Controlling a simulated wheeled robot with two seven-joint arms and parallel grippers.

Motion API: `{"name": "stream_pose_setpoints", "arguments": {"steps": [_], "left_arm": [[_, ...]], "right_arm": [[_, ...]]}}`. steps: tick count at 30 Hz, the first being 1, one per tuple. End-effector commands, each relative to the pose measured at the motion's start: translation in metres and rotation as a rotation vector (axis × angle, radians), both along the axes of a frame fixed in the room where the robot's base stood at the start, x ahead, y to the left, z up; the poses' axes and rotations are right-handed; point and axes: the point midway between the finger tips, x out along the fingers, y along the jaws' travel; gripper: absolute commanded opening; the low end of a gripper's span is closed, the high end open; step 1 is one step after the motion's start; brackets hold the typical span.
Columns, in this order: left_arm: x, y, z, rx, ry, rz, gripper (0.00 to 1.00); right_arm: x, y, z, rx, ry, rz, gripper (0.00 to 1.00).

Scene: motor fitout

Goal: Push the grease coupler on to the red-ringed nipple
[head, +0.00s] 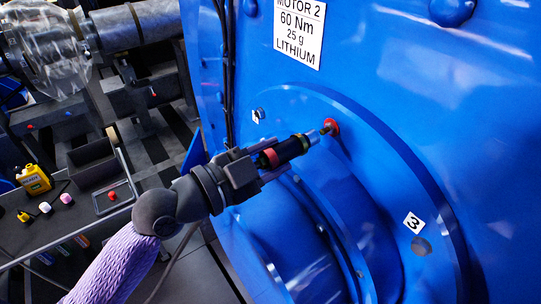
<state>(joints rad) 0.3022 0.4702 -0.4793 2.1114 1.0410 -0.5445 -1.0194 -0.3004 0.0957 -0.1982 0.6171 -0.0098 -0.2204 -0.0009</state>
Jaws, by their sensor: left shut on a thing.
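The red-ringed nipple (332,126) sticks out of the round blue flange of the motor, a small metal stub in a red ring. My left gripper (268,163) comes in from the left and is shut on the grease coupler (293,148), a black cylinder with a coloured band near the jaws and a metal tip. The coupler points up and right at the nipple, its tip close to the stub and roughly in line with it. I cannot tell whether they touch. My right gripper is not in view.
The blue motor housing (430,90) fills the right side, with a white label (299,32) reading MOTOR 2, 60 Nm, 25 g, LITHIUM. A grey bench with a yellow bottle (34,180) and an open bin (92,162) stands at left.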

Motion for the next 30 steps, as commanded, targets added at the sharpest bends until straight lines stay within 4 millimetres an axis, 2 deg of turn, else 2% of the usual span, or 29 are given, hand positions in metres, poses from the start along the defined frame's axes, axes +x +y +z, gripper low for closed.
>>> {"name": "stream_pose_setpoints", "arguments": {"steps": [15,30], "left_arm": [[0.001,-0.002,0.001,-0.001,-0.001,0.0,0.0],[0.009,-0.012,0.001,-0.002,0.0,0.0,0.0]], "right_arm": [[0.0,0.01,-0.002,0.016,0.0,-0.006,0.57],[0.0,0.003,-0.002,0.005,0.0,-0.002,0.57]]}}
